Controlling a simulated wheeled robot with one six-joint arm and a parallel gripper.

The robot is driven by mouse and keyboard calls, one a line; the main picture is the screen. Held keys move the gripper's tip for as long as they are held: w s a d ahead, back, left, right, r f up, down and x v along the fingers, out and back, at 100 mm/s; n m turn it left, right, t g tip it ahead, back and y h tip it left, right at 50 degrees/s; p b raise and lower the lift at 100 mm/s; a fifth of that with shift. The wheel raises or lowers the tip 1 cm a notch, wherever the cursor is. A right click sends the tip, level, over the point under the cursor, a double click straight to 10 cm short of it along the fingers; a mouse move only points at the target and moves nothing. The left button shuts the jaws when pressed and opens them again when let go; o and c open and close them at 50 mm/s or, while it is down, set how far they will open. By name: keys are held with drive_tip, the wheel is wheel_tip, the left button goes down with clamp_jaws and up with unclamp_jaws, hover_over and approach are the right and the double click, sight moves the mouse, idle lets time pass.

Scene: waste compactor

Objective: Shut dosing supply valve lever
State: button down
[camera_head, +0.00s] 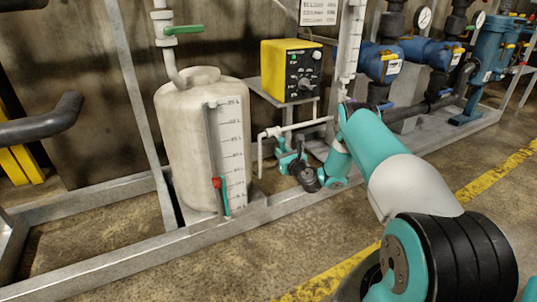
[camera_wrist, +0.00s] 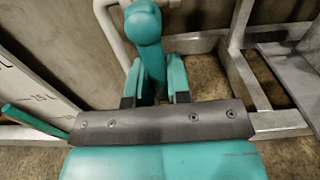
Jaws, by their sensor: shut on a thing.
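In the wrist view, a green valve lever (camera_wrist: 150,55) with a rounded end stands between the two fingers of my gripper (camera_wrist: 157,88). The gripper is shut on this lever. A white pipe (camera_wrist: 108,25) runs close behind it. In the head view, my gripper (camera_head: 287,160) is low beside the white pipe (camera_head: 290,128), right of the tank. The lever is small there and hard to tell apart from my teal fingers. The valve body is largely hidden.
A pale tank (camera_head: 185,130) with a level scale (camera_head: 231,150) stands left of my gripper. A green handle (camera_head: 183,30) is above the tank. A yellow control box (camera_head: 287,70) is above my gripper. A metal frame rail (camera_head: 120,262) runs along the floor, with clear floor in front.

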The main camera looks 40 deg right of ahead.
drive_tip(key=shift+a+m, duration=0.1)
drive_tip(key=shift+m, duration=0.3)
drive_tip(key=c, duration=1.1)
unclamp_jaws()
drive_tip(key=shift+o, duration=0.2)
drive_tip(key=shift+s, duration=0.1)
drive_tip(key=s+a+p, duration=0.2)
drive_tip(key=s+p, duration=1.5)
drive_tip(key=p, duration=0.8)
drive_tip(key=shift+a, duration=0.3)
